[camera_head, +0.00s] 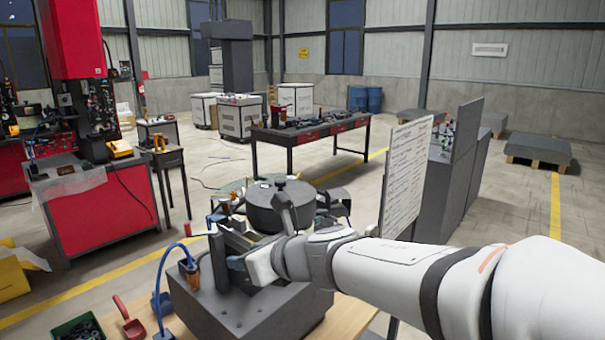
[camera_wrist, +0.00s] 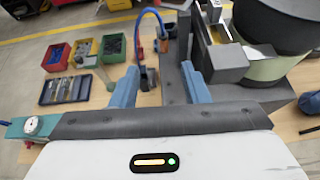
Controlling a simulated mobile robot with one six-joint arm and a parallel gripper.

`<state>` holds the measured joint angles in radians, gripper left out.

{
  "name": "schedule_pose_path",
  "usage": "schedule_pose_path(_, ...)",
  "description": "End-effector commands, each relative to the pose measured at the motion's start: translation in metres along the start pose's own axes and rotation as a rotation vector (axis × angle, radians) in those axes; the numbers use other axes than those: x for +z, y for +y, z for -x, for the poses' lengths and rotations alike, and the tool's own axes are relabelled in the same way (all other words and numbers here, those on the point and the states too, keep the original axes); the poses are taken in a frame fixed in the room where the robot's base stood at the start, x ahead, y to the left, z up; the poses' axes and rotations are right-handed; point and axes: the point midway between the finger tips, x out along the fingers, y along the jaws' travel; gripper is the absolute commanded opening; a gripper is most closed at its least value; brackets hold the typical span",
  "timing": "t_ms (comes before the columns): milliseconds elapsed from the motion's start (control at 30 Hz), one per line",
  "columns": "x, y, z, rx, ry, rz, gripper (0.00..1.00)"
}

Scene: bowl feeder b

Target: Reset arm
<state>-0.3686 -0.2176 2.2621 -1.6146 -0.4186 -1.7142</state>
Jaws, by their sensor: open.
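My arm reaches in from the right in the head view, over the grey base block of the bowl feeder. My gripper (camera_wrist: 158,85) shows in the wrist view with its two blue fingers wide apart and nothing between them. The fingers are beside the feeder's grey rail (camera_wrist: 215,55). The dark round feeder bowl (camera_head: 280,205) stands behind my wrist in the head view, and its side shows at the upper right of the wrist view. In the head view the fingertips are largely hidden by the wrist and the feeder parts.
A blue hose (camera_head: 162,275) arches beside the feeder. A white board (camera_head: 405,180) stands behind my arm.

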Motion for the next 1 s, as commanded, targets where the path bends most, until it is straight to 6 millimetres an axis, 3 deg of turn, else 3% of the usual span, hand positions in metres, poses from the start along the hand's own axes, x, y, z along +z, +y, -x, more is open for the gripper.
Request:
schedule_pose_path(333,-0.001,-0.059,0.03,-0.26,-0.107,-0.53,0.42)
schedule_pose_path(567,-0.029,-0.11,0.072,-0.498,-0.235,-1.067,0.42)
schedule_pose_path(667,-0.056,-0.133,0.104,-0.647,-0.351,-1.423,0.42)
schedule_pose_path(767,-0.099,-0.143,0.141,-0.819,-0.5,-1.874,0.42)
schedule_pose_path(867,-0.145,-0.134,0.172,-0.986,-0.661,-2.314,0.42)
schedule_pose_path(967,-0.183,-0.111,0.193,-1.143,-0.812,-2.698,0.42)
schedule_pose_path(1000,-0.195,-0.1,0.198,1.163,0.838,2.74,0.42)
